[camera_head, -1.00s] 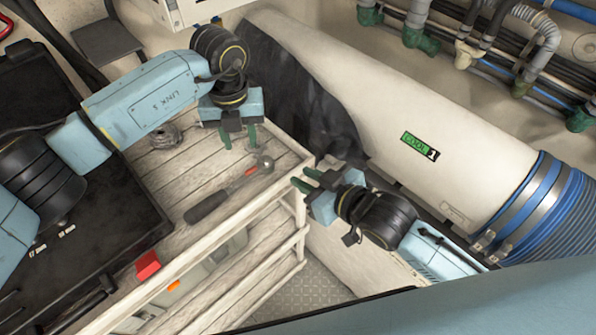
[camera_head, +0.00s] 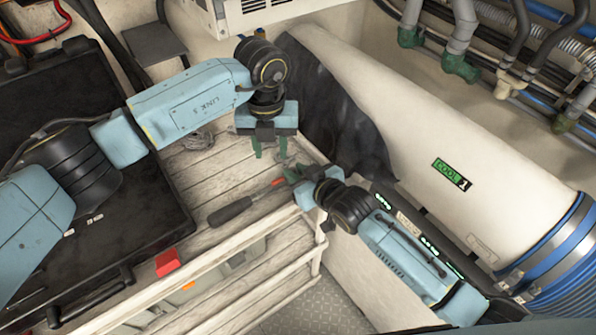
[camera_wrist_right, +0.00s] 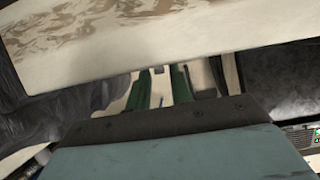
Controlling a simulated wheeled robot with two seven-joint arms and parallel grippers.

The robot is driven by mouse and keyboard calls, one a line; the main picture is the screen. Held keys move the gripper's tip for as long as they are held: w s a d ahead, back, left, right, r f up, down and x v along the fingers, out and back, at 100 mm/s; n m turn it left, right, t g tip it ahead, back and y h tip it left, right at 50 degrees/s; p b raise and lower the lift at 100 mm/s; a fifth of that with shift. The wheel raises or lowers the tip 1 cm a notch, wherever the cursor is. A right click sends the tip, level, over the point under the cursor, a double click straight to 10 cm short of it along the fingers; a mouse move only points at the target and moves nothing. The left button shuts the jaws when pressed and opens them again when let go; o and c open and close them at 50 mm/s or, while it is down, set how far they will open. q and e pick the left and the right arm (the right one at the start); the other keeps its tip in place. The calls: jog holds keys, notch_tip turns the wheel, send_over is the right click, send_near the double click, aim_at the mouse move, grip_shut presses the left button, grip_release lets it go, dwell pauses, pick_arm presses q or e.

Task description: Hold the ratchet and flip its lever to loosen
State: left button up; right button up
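The ratchet (camera_head: 230,211) lies on the slatted wooden top, its dark handle toward the lower left and a red-orange band on its shaft. Its head end, toward the upper right, is mostly hidden by my right gripper. My left gripper (camera_head: 270,148) points down just behind the head end, its green fingers apart and empty. My right gripper (camera_head: 294,172) reaches in from the right at the top's edge, close to the head end; contact cannot be told. In the right wrist view its green fingers (camera_wrist_right: 160,82) are apart with nothing clearly between them. The lever is not distinguishable.
The slatted wooden top (camera_head: 200,180) belongs to a shelf unit with a rail. A black open case (camera_head: 110,220) lies left, a red block (camera_head: 168,262) at the front. A large pale duct (camera_head: 410,130) runs behind the right arm. A grey coil (camera_head: 198,140) lies farther back.

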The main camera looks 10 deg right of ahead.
grip_shut()
dwell(0.3)
dwell(0.4)
